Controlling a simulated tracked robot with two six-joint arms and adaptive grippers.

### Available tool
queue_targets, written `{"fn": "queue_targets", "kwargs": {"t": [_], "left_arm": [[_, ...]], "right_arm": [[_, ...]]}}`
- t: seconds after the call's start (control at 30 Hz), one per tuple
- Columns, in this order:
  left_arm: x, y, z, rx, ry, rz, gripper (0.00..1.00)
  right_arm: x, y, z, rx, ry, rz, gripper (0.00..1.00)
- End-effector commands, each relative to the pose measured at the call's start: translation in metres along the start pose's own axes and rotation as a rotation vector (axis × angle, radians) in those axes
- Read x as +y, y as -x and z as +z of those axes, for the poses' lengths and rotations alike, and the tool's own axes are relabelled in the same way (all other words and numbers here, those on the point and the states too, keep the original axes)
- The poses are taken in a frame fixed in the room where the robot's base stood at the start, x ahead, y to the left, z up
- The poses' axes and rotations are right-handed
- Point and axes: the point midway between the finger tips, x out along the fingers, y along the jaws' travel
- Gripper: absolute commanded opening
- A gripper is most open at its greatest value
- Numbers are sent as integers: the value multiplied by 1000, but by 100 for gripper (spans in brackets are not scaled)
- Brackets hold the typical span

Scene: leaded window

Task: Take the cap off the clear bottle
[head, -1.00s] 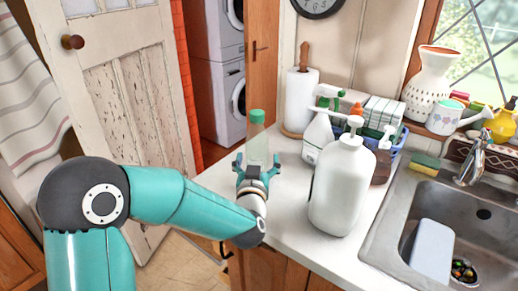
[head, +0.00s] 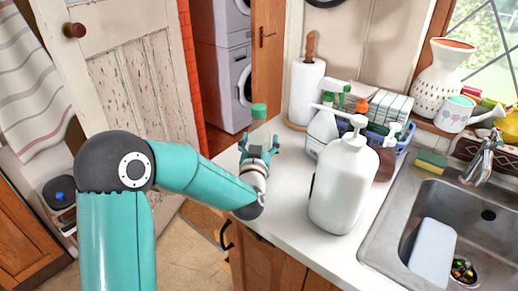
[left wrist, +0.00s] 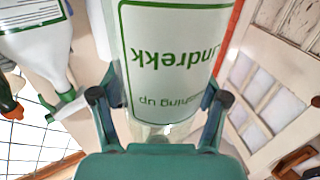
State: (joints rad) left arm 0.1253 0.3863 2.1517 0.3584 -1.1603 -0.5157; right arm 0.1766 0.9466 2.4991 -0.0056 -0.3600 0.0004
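The clear bottle (head: 260,131) with a green cap (head: 259,110) stands upright at the left edge of the white counter. My left gripper (head: 259,146) is at the bottle's near side, with its fingers apart on either side of the body, below the cap. In the left wrist view the bottle's white label with green print (left wrist: 170,55) fills the middle. The fingers of my left gripper (left wrist: 160,105) flank it and look open, not clearly pressing on it. The cap is out of the wrist view. My right gripper is not in view.
A large white pump bottle (head: 342,185) stands right of my left gripper. Behind are a spray bottle (head: 321,133), a paper towel roll (head: 307,90) and a blue basket (head: 402,140). The sink (head: 390,225) is at the right. Counter between clear bottle and pump bottle is free.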

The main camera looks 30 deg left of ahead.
Motion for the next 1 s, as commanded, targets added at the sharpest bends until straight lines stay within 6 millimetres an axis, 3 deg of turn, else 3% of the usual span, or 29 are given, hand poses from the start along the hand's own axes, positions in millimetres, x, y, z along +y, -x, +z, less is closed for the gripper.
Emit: {"fn": "queue_targets", "kwargs": {"t": [0.03,0.23,0.67,0.87,1.0], "left_arm": [[0,0,0,0,0,-1,60],[-1,0,0,0,0,-2,26],[-1,0,-8,2,1,-2,25],[-2,0,-32,6,3,-3,25],[-1,1,-63,8,5,-2,25]], "right_arm": [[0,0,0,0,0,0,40],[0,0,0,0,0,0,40],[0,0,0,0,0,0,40],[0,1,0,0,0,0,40],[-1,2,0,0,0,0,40]]}}
